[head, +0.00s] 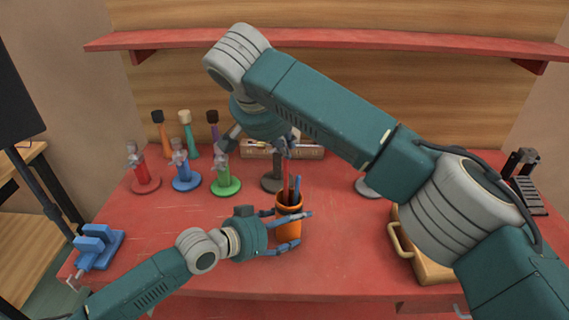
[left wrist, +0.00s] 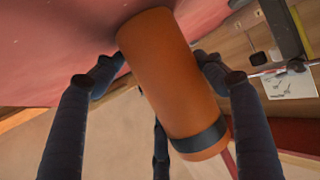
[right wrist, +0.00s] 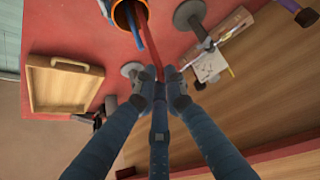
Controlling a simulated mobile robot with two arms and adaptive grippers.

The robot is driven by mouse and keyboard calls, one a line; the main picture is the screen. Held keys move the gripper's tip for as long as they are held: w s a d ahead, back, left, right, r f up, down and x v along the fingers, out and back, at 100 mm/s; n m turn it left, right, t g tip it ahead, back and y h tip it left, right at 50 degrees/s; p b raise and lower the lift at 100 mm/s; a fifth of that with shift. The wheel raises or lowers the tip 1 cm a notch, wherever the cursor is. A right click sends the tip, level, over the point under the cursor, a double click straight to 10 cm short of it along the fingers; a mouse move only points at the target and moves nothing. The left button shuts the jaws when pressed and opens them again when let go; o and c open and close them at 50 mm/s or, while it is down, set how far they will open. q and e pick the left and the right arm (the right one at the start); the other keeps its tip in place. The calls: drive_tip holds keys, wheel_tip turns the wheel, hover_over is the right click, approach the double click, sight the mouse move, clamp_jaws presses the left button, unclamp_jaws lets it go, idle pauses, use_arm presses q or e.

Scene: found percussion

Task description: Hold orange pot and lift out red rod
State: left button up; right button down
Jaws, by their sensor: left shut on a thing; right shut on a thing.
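The orange pot (head: 288,226) stands upright on the red bench in the head view. My left gripper (head: 300,231) is shut around its sides; in the left wrist view a finger lies on each side of the pot (left wrist: 165,75). The red rod (right wrist: 154,55) rises from the pot's mouth, its lower end within the rim in the right wrist view. My right gripper (right wrist: 160,90), above the pot, is shut on the rod's upper part. A blue rod (head: 297,187) also stands in the pot. The rods' bottoms are hidden inside it.
Red, blue and green (head: 225,184) stands line the bench's left, with a grey stand (head: 273,184) behind the pot. A blue vise (head: 97,247) sits at the left edge. A wooden tray (head: 425,268) lies at right, partly behind my right arm. The front middle is clear.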

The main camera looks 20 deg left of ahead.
use_arm(q)
drive_tip(key=o, duration=1.4)
use_arm(e)
drive_tip(key=shift+r, duration=0.7)
